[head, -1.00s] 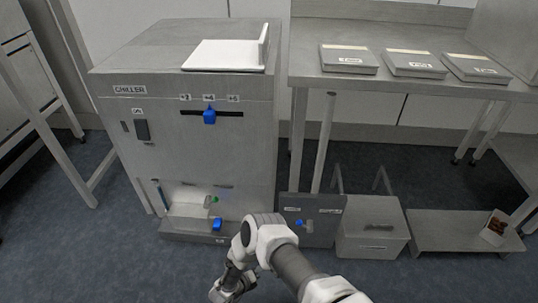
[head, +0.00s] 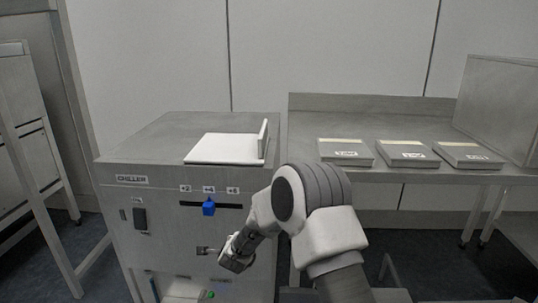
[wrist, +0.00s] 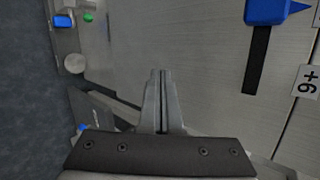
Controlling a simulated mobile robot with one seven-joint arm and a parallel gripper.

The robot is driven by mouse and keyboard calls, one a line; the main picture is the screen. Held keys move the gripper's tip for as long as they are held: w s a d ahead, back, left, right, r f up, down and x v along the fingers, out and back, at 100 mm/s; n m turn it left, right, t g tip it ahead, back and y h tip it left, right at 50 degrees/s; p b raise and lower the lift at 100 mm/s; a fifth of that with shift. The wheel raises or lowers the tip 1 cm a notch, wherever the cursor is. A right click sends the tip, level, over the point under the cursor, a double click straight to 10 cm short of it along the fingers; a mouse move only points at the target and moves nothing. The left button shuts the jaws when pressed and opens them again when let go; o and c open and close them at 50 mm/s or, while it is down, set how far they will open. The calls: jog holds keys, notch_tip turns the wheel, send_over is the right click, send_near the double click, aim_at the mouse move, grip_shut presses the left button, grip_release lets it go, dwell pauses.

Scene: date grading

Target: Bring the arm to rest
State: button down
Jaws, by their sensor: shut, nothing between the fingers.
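My gripper (head: 205,250) is in front of the chiller (head: 125,235), a grey cabinet, below its blue slider (head: 208,207). In the wrist view my gripper (wrist: 159,75) has its two fingers together with nothing between them. The chiller front (wrist: 190,60) fills much of that view. The blue slider (wrist: 268,10) is at its upper right, beside the dark slot and a "+6" label. I cannot tell from these views whether the fingertips touch the front. My arm bends across the middle of the head view and hides part of the chiller's right side.
A white angled plate (head: 222,148) lies on top of the chiller. To the right, a steel bench (head: 400,178) carries three flat labelled boxes (head: 400,153). A grey stand (head: 30,140) is at the far left. A green button (wrist: 88,17) shows low on the chiller.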

jog(key=s+d+r+n+g, duration=0.1)
jog(key=s+d+r+n, duration=0.3)
jog(key=r, duration=0.4)
jog(key=s+d+r+n, duration=0.3)
jog(key=s+d+r, duration=0.15)
jog(key=r, duration=0.25)
jog(key=s+d+r+n+g, duration=0.1)
jog(key=s+d+r+n, duration=0.3)
jog(key=r, duration=0.4)
jog(key=s+d+r+n+g+h, duration=0.15)
jog(key=s+d, duration=0.25)
jog(key=s, duration=0.5)
jog(key=s+d+r+n, duration=0.1)
jog(key=s+d+n, duration=0.3)
jog(key=s, duration=0.5)
jog(key=s+d+r+n+g+h, duration=0.1)
jog(key=s+d+n, duration=0.1)
jog(key=s+d, duration=0.5)
notch_tip(320, 180, up, 23)
jog(key=s+a+p, duration=0.1)
jog(key=s+p, duration=0.1)
jog(key=p, duration=2.1)
jog(key=shift+a, duration=0.35)
